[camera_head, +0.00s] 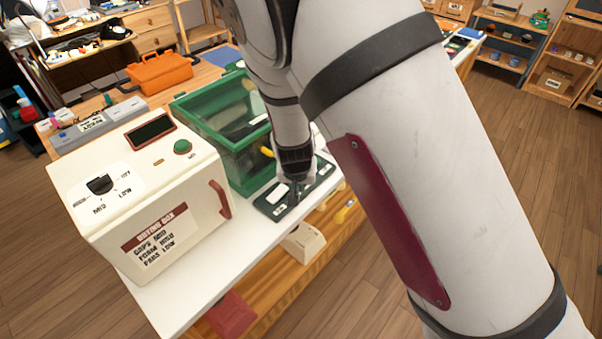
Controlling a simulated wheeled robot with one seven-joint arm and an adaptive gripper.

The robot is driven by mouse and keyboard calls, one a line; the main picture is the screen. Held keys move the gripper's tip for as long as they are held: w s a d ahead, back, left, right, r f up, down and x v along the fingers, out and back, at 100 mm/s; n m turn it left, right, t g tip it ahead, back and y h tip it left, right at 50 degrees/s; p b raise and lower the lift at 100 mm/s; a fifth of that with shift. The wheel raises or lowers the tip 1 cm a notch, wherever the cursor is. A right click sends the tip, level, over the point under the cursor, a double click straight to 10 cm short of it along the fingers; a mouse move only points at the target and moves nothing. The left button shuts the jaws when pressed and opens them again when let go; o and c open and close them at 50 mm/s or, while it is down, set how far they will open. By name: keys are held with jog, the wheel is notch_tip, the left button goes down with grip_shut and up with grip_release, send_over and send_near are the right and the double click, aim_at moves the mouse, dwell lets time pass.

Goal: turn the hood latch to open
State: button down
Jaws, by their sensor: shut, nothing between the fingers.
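A green hood-like box with see-through walls (203,112) stands on the white bench top, behind a dark green panel (268,209). A small yellow part (267,152) shows at the box's right side, close to my wrist; I cannot tell whether it is the hood latch or how it is turned. My gripper (292,203) is shut and empty, pointing down at the dark green panel, to the right of the box. I cannot tell whether the fingertips touch the panel. My arm hides part of the panel and the area behind it.
A cream box (150,210) with a dial, green button and red handle stands left of the panel. An orange toolbox (160,72) and a grey strip (95,125) lie behind. A lower wooden shelf (262,292) holds a cream block and a red item. My arm fills the right-centre.

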jog(key=x, duration=0.3)
jog(key=shift+w+f, duration=0.1)
jog(key=shift+f, duration=0.2)
jog(key=w, duration=0.3)
jog(key=shift+w+f, duration=0.1)
jog(key=shift+f, duration=0.1)
jog(key=shift+w, duration=0.5)
jog(key=shift+w+d, duration=0.1)
jog(key=shift+w+b, duration=0.15)
jog(key=shift+b, duration=0.25)
jog(key=shift+d+n+b, duration=0.1)
jog(key=shift+n+b, duration=0.2)
jog(key=shift+b, duration=0.05)
